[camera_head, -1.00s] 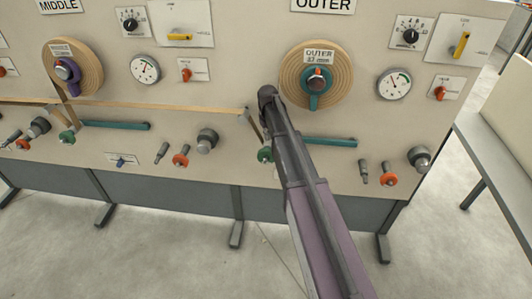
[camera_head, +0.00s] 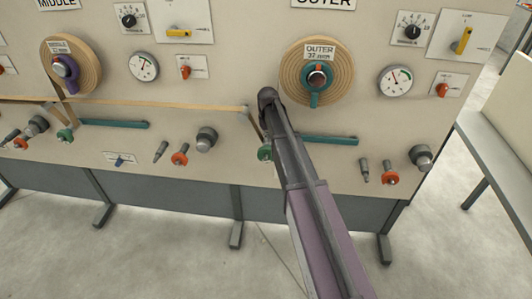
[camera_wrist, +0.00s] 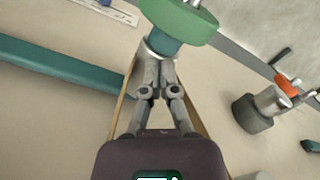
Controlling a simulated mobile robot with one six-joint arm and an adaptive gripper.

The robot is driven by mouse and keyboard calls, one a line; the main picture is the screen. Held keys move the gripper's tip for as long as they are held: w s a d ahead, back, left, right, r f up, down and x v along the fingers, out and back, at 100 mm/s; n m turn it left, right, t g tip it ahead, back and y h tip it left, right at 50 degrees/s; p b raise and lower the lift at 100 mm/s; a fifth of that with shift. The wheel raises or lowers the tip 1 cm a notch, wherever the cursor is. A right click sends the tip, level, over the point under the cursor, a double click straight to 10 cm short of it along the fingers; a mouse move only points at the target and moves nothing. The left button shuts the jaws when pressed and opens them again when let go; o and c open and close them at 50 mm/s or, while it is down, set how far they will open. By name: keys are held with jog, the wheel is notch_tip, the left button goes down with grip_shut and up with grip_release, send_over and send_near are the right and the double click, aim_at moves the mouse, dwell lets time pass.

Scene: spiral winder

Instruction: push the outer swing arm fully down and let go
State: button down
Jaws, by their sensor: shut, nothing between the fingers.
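The outer swing arm (camera_head: 328,140) is a teal bar below the OUTER roll, close to level. Its left end is hidden behind my arm in the head view. The teal bar also shows at the left of the wrist view (camera_wrist: 60,79). A green roller (camera_head: 265,153) shows just left of my arm, and at the top of the wrist view (camera_wrist: 182,18). My gripper (camera_wrist: 155,58) is shut and empty, its fingertips close by the roller's teal base. I cannot tell whether they touch. In the head view my gripper is hidden behind my arm.
The OUTER roll (camera_head: 317,65) and a gauge (camera_head: 395,81) are above the bar. An orange knob (camera_head: 390,178) and a grey knob (camera_head: 420,157) stick out at the lower right. A tan strip (camera_head: 170,104) runs in from the left. A grey table (camera_head: 500,150) stands at the right.

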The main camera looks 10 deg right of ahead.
notch_tip(320, 180, down, 8)
jog(key=b, duration=0.7)
jog(key=shift+b, duration=0.4)
dwell(0.9)
jog(key=shift+r, duration=0.15)
dwell(0.3)
jog(key=shift+r+p, duration=7.4)
jog(key=shift+p, duration=0.15)
jog(key=s+m, duration=0.2)
jog(key=s, duration=2.7)
jog(key=shift+s+a, duration=0.15)
jog(key=shift+a, duration=0.05)
